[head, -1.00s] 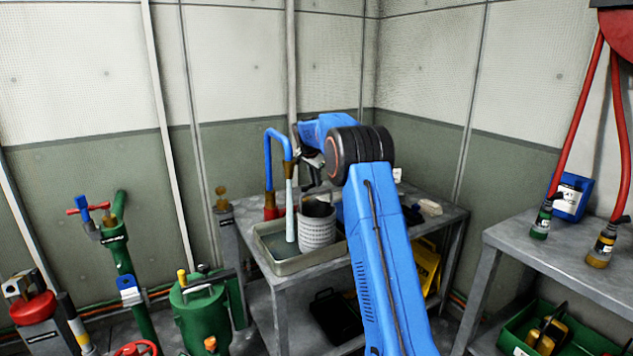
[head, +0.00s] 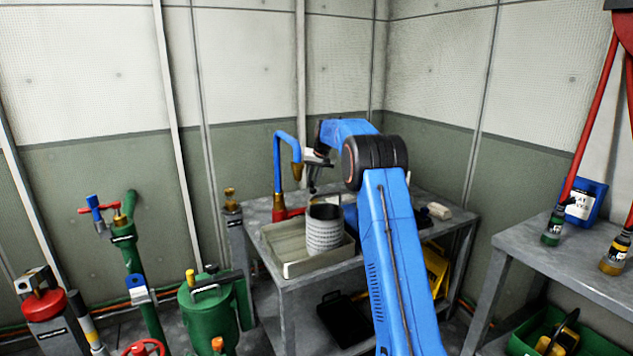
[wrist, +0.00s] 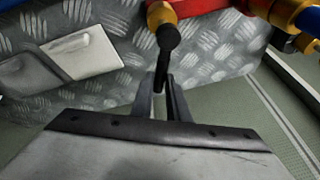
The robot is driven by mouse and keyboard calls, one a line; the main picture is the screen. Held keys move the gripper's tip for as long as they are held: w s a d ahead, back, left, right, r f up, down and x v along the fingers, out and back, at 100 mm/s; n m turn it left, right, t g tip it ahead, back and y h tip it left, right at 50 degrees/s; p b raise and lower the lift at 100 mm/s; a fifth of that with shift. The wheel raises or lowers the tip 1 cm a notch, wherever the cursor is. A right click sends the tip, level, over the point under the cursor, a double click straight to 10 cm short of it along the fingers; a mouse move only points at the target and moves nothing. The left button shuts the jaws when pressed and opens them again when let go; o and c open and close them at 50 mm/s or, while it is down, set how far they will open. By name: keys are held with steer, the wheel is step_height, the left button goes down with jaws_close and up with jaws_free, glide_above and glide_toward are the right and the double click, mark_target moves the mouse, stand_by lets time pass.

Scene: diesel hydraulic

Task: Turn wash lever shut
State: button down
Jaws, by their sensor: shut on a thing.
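The wash spout is a blue hooked pipe (head: 277,160) with a brass nozzle (head: 296,170), rising from a red and brass valve base (head: 280,211) on the back bench. No water stream shows below the nozzle. In the wrist view the wash lever (wrist: 167,40) is a black rod with a rounded end beside the red valve body (wrist: 195,7). My gripper (wrist: 163,88) is shut on the lever's lower stem, which sits between its two dark fingers. In the head view my gripper (head: 312,187) is small beside the spout, and the lever itself is hard to make out.
A grey tray (head: 288,270) holds a white ribbed bucket (head: 325,236) just below my gripper. A pale block (head: 439,211) lies on the bench at right. Green pipework and a green tank (head: 208,318) stand at left. Another bench (head: 565,258) is at right.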

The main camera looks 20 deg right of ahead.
steer(key=shift+w+a+n+g+y, duration=0.15)
steer(key=shift+a+n+y, duration=0.35)
steer(key=shift+n, duration=0.55)
steer(key=shift+w+a+n+g+y, duration=0.15)
steer(key=shift+a+n+y, duration=0.3)
steer(key=shift+n, duration=0.6)
steer(key=shift+a, duration=0.2)
steer(key=c, duration=1.7)
jaws_free()
steer(key=shift+s, duration=0.1)
steer(key=v, duration=1.7)
steer(key=shift+r, duration=0.15)
steer(key=shift+s, duration=0.1)
